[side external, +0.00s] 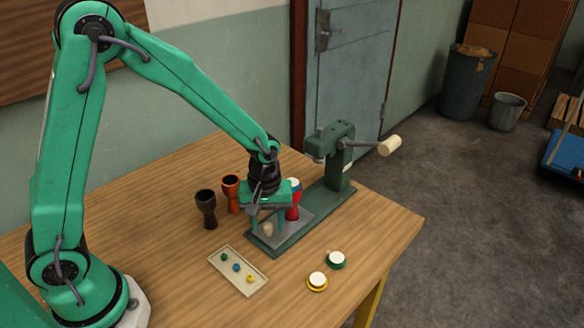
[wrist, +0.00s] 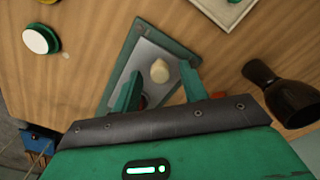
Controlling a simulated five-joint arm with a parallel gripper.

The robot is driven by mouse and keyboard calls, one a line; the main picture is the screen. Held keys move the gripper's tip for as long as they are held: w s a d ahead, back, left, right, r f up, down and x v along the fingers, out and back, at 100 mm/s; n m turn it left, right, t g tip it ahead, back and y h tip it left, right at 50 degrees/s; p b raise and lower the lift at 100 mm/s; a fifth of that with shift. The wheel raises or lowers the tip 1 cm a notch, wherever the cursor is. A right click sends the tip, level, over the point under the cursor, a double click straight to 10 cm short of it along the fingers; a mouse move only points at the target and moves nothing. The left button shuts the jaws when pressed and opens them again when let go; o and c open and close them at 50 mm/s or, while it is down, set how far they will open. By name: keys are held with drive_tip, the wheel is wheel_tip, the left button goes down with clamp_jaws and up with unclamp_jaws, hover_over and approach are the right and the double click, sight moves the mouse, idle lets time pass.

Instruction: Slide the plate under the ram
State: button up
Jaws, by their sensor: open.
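The grey plate (side external: 292,230) lies on the near end of the press's green base, out to the front-left of the ram (side external: 317,157). A cream knob (side external: 268,229) stands on the plate; it also shows in the wrist view (wrist: 160,71). A red and blue goblet drum (side external: 293,213) with a white top stands at the plate's far side, partly hidden by my gripper. My gripper (side external: 269,222) is low over the plate and open. In the wrist view its fingertips (wrist: 159,74) are spread on either side of the knob; I cannot tell whether either touches it.
A black goblet drum (side external: 207,210) and an orange one (side external: 231,193) stand left of my gripper. A shallow tray (side external: 227,273) with small coloured pieces lies in front. Green-rimmed (side external: 336,260) and yellow-rimmed (side external: 317,282) white discs lie front right. The press handle (side external: 389,146) sticks out right.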

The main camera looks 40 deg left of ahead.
clamp_jaws()
drive_tip(key=shift+w, duration=2.5)
unclamp_jaws()
wheel_tip(320, 180, up, 8)
